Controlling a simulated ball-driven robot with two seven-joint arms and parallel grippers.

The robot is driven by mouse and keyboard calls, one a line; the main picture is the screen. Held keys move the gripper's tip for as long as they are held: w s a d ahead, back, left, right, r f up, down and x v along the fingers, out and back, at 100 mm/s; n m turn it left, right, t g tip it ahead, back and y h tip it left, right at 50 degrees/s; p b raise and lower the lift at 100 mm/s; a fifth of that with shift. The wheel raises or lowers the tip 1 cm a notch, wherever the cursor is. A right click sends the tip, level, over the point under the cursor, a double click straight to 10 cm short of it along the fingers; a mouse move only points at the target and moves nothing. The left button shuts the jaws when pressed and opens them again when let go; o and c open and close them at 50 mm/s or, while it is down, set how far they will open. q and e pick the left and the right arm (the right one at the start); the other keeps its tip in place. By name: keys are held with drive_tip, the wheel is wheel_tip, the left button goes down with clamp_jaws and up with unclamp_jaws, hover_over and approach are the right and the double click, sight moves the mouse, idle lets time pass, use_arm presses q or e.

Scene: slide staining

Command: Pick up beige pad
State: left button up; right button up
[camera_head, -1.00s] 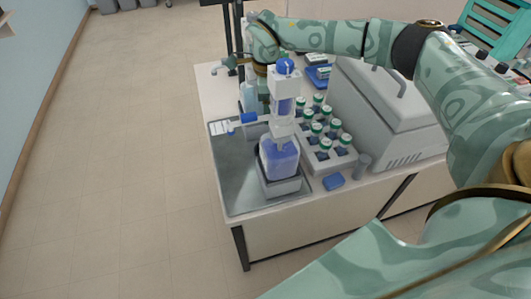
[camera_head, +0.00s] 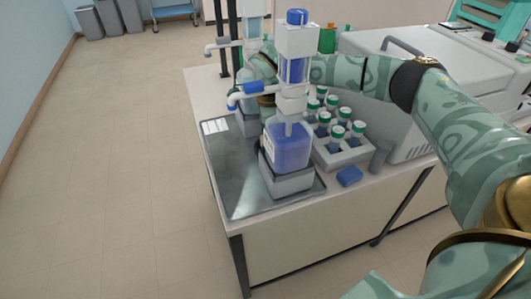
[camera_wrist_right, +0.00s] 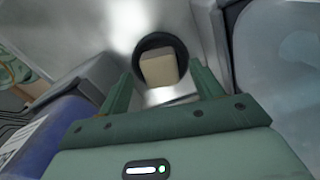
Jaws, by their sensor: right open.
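The beige pad (camera_wrist_right: 158,68) is a small block in the right wrist view. It sits in or on a dark round holder (camera_wrist_right: 178,42) on a shiny grey surface. My right gripper (camera_wrist_right: 163,80) is open, with one finger on each side of the pad in the picture. I see no contact between the fingers and the pad, and I cannot tell the height gap. In the head view my right arm reaches in from the right, and its gripper is hidden behind the blue-filled dispenser bottle (camera_head: 288,150). The pad is not visible there. My left gripper is out of view.
A second dispenser bottle (camera_head: 253,30) stands behind the first on a grey tray (camera_head: 235,185). A rack (camera_head: 342,158) of green-capped bottles, a blue block (camera_head: 349,176) and a large grey machine (camera_head: 400,125) are to the right. The floor at left is clear.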

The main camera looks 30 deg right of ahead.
drive_tip(key=shift+f, duration=0.65)
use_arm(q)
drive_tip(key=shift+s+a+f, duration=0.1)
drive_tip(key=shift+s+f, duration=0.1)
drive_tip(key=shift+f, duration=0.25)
use_arm(e)
drive_tip(key=shift+r, duration=0.2)
drive_tip(key=c, duration=1)
drive_tip(key=shift+c, duration=0.2)
